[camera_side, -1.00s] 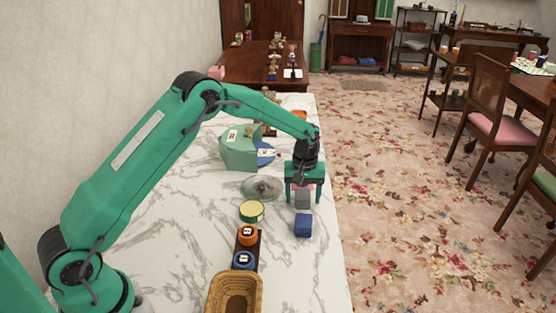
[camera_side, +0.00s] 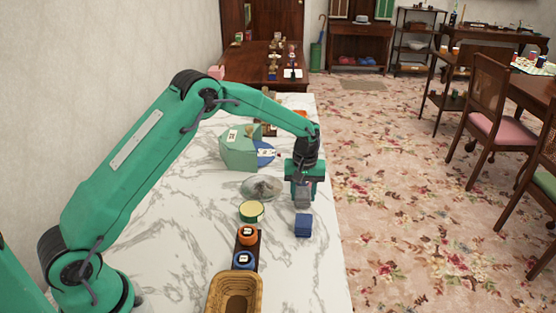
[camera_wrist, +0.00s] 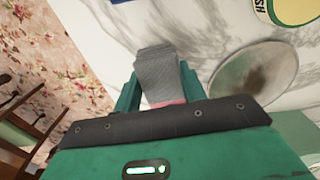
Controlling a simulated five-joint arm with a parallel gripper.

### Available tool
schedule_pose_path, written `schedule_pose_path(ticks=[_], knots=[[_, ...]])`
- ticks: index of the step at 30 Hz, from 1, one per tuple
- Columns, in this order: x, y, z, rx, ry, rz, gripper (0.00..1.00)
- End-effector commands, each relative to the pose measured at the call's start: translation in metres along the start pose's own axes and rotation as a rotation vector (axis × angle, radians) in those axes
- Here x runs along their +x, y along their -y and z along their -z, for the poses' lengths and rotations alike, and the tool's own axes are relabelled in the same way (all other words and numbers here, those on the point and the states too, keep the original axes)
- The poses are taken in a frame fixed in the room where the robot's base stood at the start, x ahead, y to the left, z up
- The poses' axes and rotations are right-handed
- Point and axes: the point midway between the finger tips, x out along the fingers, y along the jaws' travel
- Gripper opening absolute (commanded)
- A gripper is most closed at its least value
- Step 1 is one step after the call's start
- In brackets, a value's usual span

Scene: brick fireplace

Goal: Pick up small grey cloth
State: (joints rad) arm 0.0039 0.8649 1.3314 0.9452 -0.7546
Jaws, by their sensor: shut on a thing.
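The small grey cloth (camera_wrist: 158,72) is a folded grey block between my gripper's two green fingers in the wrist view. In the side view the cloth (camera_side: 302,203) shows below my gripper (camera_side: 303,198), near the right edge of the marble counter. My gripper (camera_wrist: 156,88) is shut on the cloth. A bit of something pink (camera_wrist: 168,103) shows at the cloth's near end in the wrist view. I cannot tell whether the cloth is clear of the counter.
A blue folded block (camera_side: 303,226) lies just in front of the cloth. A glass dish (camera_side: 262,188), a green-rimmed tin (camera_side: 251,211) and a green box (camera_side: 238,148) stand to the left. A wicker basket (camera_side: 213,302) is nearer. The marble counter's (camera_side: 180,225) right edge is close.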

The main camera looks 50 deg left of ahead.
Motion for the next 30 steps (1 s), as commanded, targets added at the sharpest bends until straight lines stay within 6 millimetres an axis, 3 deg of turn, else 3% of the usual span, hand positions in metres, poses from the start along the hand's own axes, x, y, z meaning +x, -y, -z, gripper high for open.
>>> schedule_pose_path(ticks=[8,21,30], knots=[[-0.035,-0.001,0.001,0.000,-0.003,-0.003,0.20],[-0.079,-0.021,-0.073,0.003,-0.001,-0.001,0.20],[-0.099,-0.030,-0.106,0.001,0.000,0.000,0.20]])
